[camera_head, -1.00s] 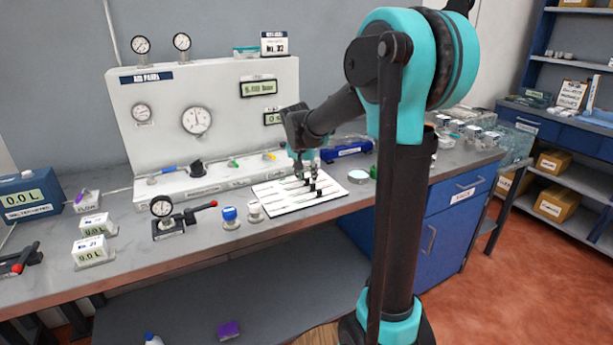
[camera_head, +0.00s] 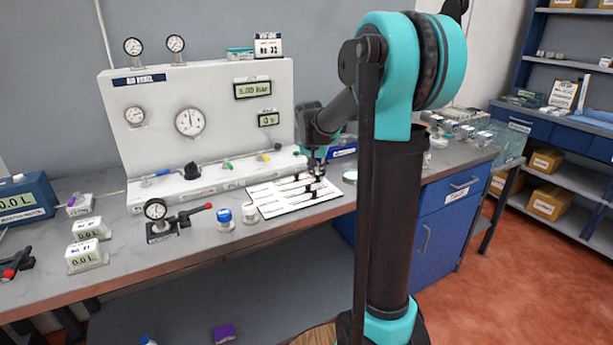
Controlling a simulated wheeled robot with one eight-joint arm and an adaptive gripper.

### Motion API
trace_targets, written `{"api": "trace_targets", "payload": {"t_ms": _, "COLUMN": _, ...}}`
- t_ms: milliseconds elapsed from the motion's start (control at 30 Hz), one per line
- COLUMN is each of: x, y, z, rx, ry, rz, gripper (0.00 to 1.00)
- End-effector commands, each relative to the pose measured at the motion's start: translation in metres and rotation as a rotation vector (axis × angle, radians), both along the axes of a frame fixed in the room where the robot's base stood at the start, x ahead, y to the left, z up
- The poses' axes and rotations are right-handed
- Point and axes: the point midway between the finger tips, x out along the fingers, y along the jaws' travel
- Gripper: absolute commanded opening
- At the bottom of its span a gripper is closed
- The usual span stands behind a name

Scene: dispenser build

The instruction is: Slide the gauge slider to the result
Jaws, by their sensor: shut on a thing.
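A white slider board (camera_head: 265,208) lies on the workbench, with several dark slots across it and small black slider knobs near its right half. My gripper (camera_head: 318,172) points down over the board's back right part. It is shut on a small black knob, which I take to be the gauge slider; the fingers mostly hide it. The other knobs sit close by, and their exact positions are too small to read. The board's printed marks cannot be read.
A white panel (camera_head: 215,130) with dials and displays stands behind the board. A pale round dish (camera_head: 350,177) lies close on the right.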

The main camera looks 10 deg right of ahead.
Motion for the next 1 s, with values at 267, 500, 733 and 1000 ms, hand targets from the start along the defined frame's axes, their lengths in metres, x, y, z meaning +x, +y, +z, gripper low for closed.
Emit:
{"api": "trace_targets", "payload": {"t_ms": 267, "x": 0.003, "y": -0.008, "z": 0.001, "rx": -0.003, "ry": -0.002, "rz": 0.001, "gripper": 0.00}}
{"api": "trace_targets", "payload": {"t_ms": 500, "x": 0.003, "y": -0.008, "z": 0.001, "rx": -0.002, "ry": -0.002, "rz": 0.000, "gripper": 0.32}}
{"api": "trace_targets", "payload": {"t_ms": 733, "x": 0.002, "y": -0.007, "z": 0.000, "rx": -0.001, "ry": -0.002, "rz": 0.001, "gripper": 0.36}}
{"api": "trace_targets", "payload": {"t_ms": 1000, "x": -0.003, "y": -0.004, "z": 0.015, "rx": 0.000, "ry": -0.001, "rz": 0.002, "gripper": 0.36}}
